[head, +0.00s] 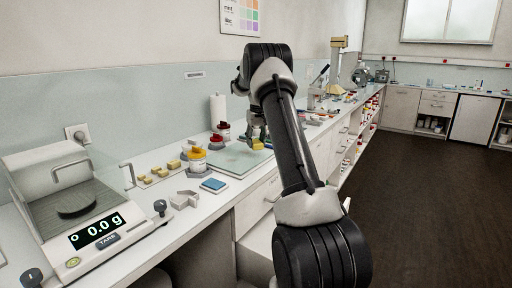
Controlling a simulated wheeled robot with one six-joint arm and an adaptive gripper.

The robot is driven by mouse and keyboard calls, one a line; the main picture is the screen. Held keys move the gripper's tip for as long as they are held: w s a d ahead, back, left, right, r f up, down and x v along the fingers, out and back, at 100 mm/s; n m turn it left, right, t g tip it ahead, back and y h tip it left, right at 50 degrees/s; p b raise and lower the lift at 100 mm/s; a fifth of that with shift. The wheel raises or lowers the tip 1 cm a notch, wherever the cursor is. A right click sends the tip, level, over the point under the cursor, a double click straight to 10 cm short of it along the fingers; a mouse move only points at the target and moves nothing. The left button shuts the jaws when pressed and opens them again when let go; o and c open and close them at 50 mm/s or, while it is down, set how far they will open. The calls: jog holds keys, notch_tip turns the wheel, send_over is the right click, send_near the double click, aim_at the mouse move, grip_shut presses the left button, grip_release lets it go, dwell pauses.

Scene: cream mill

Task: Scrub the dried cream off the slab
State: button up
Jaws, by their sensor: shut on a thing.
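The slab (232,162) is a pale, greenish flat plate on the counter, partly behind my arm. My gripper (257,137) is over the slab's far right part, mostly hidden by my own arm. It is shut on a small yellow block (258,145), which looks like a sponge. The block is at or just above the slab; I cannot tell whether it touches. Dried cream on the slab is too faint or hidden to make out.
A balance (95,240) reading 0.0 g stands at the left front. Several yellow blocks, a yellow-lidded jar (197,160), a blue pad (214,184) and a paper roll (218,112) stand near the slab. More jars and equipment line the counter behind. The floor at right is clear.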

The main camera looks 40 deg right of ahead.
jog(key=shift+r, duration=1.1)
jog(key=shift+r, duration=1.55)
jog(key=shift+a, duration=0.1)
